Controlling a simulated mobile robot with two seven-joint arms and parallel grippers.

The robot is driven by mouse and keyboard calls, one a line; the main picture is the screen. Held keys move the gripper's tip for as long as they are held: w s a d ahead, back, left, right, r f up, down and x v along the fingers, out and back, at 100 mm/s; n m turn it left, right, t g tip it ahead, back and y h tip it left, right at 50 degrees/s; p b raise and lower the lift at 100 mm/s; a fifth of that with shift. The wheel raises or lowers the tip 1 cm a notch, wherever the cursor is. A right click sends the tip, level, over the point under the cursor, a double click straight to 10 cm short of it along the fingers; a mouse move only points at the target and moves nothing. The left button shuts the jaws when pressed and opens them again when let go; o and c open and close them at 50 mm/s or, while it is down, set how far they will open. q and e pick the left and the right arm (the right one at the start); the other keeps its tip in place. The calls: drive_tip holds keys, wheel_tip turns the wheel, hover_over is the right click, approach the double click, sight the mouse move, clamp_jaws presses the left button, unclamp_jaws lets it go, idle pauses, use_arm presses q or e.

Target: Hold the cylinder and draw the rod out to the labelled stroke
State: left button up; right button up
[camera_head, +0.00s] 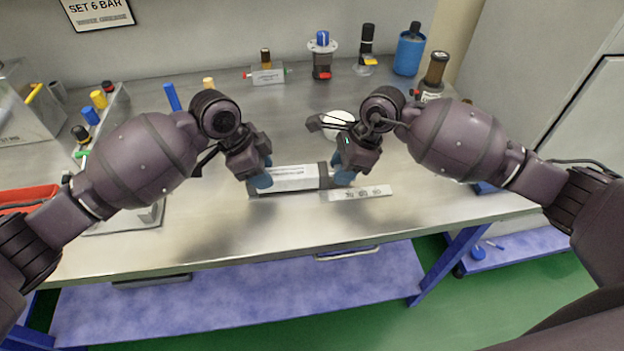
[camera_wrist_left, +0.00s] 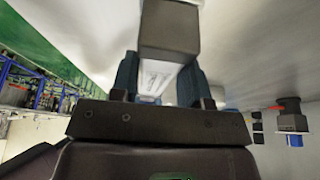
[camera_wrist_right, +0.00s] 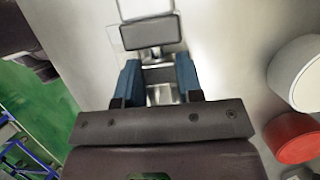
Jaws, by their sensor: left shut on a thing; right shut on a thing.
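The cylinder (camera_head: 296,178) lies on the bench, a pale labelled body with dark end caps. My left gripper (camera_head: 261,178) is shut on its left end; in the left wrist view the fingers (camera_wrist_left: 165,85) straddle the body below a dark end cap (camera_wrist_left: 168,28). My right gripper (camera_head: 344,177) is at the right end, shut on the rod end (camera_wrist_right: 160,92). In the right wrist view a short length of shiny rod (camera_wrist_right: 157,54) shows between the dark cap (camera_wrist_right: 147,33) and the fingers. A pale strip with printed numbers (camera_head: 362,193), too small to read surely, lies beside the right end.
A white round object (camera_head: 338,119) lies behind my right gripper. Dark and blue fittings (camera_head: 321,55) and a blue canister (camera_head: 409,52) stand at the back. A red tray (camera_head: 28,195) is at the far left. The bench front is clear.

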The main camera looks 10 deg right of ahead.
use_arm(q)
drive_tip(key=shift+a+f, duration=0.1)
drive_tip(key=shift+f, duration=0.05)
use_arm(e)
drive_tip(key=shift+s+d, duration=0.1)
drive_tip(key=shift+d, duration=4.25)
drive_tip(key=o, duration=1)
drive_tip(key=shift+v, duration=2.95)
drive_tip(key=shift+r, duration=0.1)
drive_tip(key=v, duration=1.2)
drive_tip(key=shift+s+a, duration=0.15)
